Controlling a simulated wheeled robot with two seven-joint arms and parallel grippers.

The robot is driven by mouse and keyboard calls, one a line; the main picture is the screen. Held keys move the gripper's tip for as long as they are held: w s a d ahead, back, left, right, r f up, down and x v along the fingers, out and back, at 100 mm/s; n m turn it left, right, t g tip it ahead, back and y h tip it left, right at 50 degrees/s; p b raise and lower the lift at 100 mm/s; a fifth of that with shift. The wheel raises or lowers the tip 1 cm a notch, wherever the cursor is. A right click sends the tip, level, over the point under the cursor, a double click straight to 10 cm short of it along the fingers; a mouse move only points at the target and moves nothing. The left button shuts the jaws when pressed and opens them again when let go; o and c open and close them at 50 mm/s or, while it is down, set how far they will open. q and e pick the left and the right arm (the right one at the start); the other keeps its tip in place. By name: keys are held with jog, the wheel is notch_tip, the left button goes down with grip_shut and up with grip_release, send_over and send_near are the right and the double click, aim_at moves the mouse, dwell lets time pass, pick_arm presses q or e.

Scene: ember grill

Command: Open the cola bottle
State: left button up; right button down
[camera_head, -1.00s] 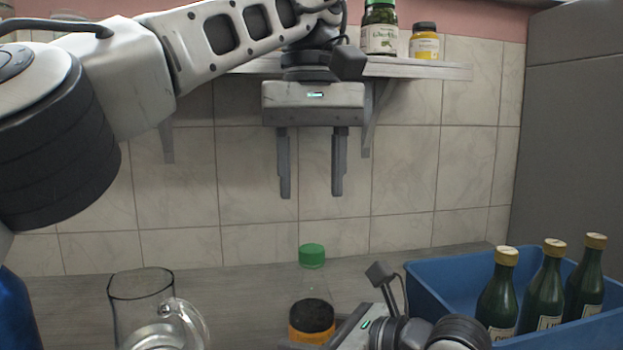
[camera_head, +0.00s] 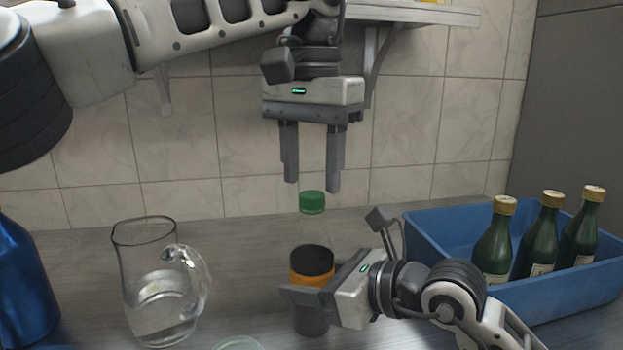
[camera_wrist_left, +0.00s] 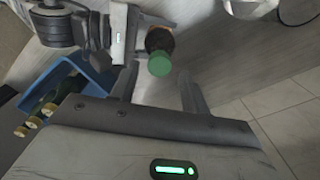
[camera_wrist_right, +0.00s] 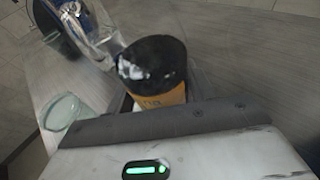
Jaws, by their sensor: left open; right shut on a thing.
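The cola bottle (camera_head: 312,262) stands upright on the counter, with dark contents, an orange label and a green cap (camera_head: 312,202). Its upper part looks clear and is hard to make out. My right gripper (camera_head: 308,292) is shut around the bottle's body from the right; the right wrist view shows the dark contents and label (camera_wrist_right: 165,97) close up. My left gripper (camera_head: 311,187) is open, pointing down just above the cap, its fingers to either side. In the left wrist view the cap (camera_wrist_left: 160,64) shows just beyond the gap between the fingertips.
A glass jug (camera_head: 160,300) stands left of the bottle, with a blue container (camera_head: 22,285) at far left. A pale glass dish (camera_head: 240,343) is at the front. A blue crate (camera_head: 425,240) with several green bottles (camera_head: 493,250) stands at right. A shelf (camera_head: 420,15) is above.

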aim_at(312, 200)
pick_arm(q)
jog(key=shift+f, duration=1.2)
